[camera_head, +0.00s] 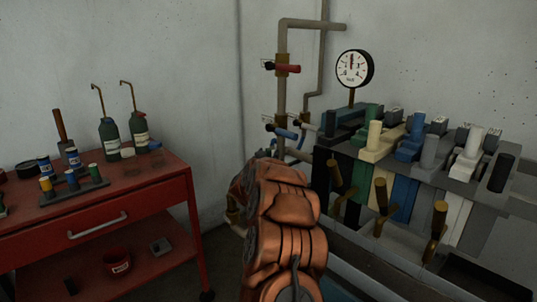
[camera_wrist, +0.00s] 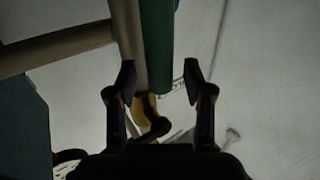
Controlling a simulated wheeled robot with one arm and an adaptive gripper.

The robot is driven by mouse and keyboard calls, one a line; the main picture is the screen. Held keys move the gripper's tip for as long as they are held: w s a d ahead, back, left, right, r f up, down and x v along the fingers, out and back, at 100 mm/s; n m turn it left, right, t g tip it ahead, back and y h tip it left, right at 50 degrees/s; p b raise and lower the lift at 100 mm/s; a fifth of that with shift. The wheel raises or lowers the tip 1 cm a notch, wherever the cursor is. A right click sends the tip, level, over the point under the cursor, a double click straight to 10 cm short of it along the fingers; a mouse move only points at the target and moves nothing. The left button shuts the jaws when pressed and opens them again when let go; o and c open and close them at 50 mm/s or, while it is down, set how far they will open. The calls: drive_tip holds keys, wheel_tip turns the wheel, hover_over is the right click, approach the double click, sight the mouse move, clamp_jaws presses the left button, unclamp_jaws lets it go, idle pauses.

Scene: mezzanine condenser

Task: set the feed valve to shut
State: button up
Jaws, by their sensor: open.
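In the wrist view a green lever-like bar (camera_wrist: 157,45) runs up and down in front of a tan pipe (camera_wrist: 128,40). A yellow brass valve body (camera_wrist: 147,105) with a dark part shows below it. A pale label (camera_wrist: 174,91) beside it is partly hidden and unreadable. My gripper (camera_wrist: 160,78) is open, with the lower end of the green bar between its fingertips in the picture; I cannot tell the depth gap. In the head view my arm hides the gripper and this valve. No readable label there names the feed valve.
A red-handled valve (camera_head: 288,68) and a blue-handled valve (camera_head: 284,133) sit on the wall pipes. A round gauge (camera_head: 355,68) stands by a rack of coloured blocks (camera_head: 375,150) on the right. A red cart (camera_head: 130,205) with bottles stands left.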

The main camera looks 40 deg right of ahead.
drive_tip(key=shift+w+d, duration=0.3)
drive_tip(key=shift+d, duration=0.15)
drive_tip(key=shift+c, duration=0.5)
clamp_jaws()
